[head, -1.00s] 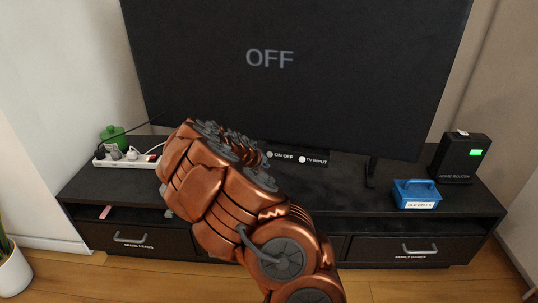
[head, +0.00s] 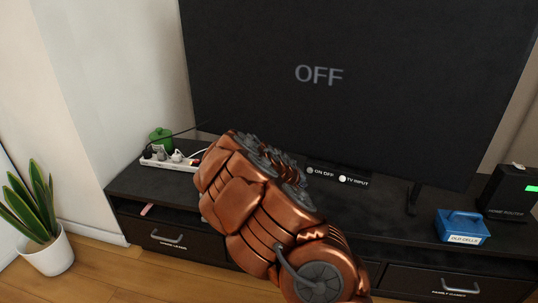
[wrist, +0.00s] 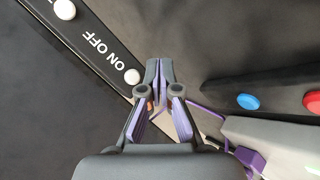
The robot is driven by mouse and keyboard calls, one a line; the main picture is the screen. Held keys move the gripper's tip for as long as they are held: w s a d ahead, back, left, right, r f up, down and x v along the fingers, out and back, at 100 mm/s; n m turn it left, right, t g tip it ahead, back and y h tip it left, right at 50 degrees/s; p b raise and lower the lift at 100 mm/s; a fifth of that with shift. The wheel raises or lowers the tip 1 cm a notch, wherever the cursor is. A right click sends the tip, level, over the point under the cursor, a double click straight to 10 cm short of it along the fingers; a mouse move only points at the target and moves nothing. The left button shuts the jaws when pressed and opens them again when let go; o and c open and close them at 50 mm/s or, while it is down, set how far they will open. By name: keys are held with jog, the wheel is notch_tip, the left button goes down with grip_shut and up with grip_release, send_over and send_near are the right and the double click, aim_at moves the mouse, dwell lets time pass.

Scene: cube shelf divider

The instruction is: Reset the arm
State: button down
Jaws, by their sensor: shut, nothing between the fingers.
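My gripper (wrist: 158,70) shows in the wrist view with its grey and purple fingers together and nothing between them. It is over the dark stand, beside the white round button (wrist: 132,76) labelled ON OFF. Whether it touches anything there I cannot tell. In the head view my copper arm (head: 265,200) reaches up toward the TV and hides the gripper. The ON OFF button (head: 310,171) and the TV INPUT button (head: 342,178) show on a dark strip just right of my arm. The TV (head: 350,120) shows the word OFF.
The black TV stand (head: 350,210) holds a white power strip (head: 165,164) and a green pot (head: 161,139) at left, and a blue box (head: 462,227) and black router (head: 512,195) at right. A potted plant (head: 44,255) stands at far left. Red (wrist: 248,101) and blue (wrist: 313,101) buttons show in the wrist view.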

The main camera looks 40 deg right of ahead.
jog(key=s+a+r+m+y+p, duration=0.1)
jog(key=s+a+r+p, duration=0.3)
jog(key=r, duration=0.5)
jog(key=s+a+r+g+y+p, duration=0.1)
jog(key=s+a+r+p, duration=0.1)
jog(key=a+r+p, duration=0.5)
jog(key=s+a+r+m+y+p, duration=0.1)
jog(key=s+a+r+p, duration=0.3)
jog(key=r, duration=0.6)
jog(key=s+a+r+n+g+y+p, duration=0.1)
jog(key=s+a+r+n+y+p, duration=0.1)
jog(key=s+a+r+p, duration=0.9)
jog(key=s+a+r+n+g+y+p, duration=0.2)
jog(key=s+a+r+y+p, duration=0.1)
jog(key=s+a+r+p, duration=0.8)
jog(key=a+r+p, duration=0.1)
jog(key=a, duration=0.4)
jog(key=shift+r+n+y, duration=0.3)
jog(key=shift+n, duration=0.1)
